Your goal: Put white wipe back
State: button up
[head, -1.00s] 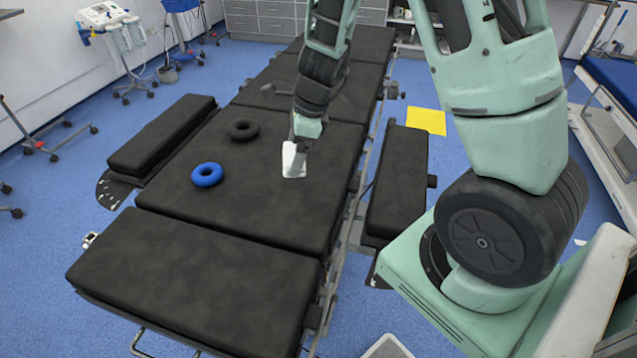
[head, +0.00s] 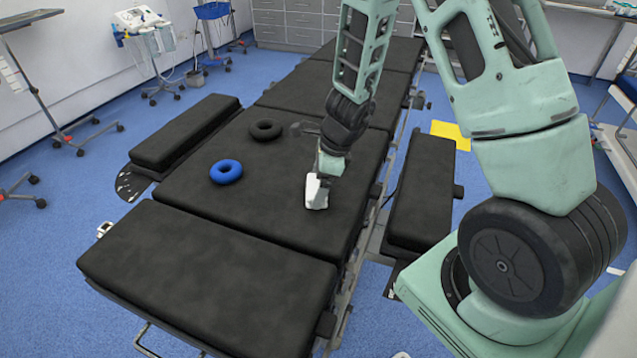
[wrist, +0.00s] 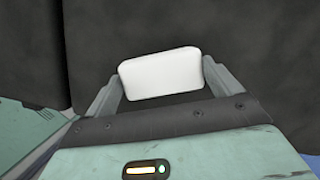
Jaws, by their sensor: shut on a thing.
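The white wipe (head: 317,192) is a small white block over the dark middle pad of the operating table (head: 215,287). My gripper (head: 318,178) is shut on it. In the wrist view the wipe (wrist: 160,73) sits between the two grey fingers of my gripper (wrist: 158,85), with dark pad beyond it. I cannot tell whether the wipe touches the pad. Its lower side is hidden in the wrist view.
A blue ring (head: 226,171) and a black ring (head: 266,130) lie on the pad to the left of my gripper. A yellow sheet (head: 451,134) lies on the floor to the right. The front pad is bare. A wheeled stand (head: 150,50) is at the back left.

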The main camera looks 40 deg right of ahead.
jog(key=shift+f, duration=0.2)
jog(key=o, duration=0.7)
jog(key=shift+r, duration=0.1)
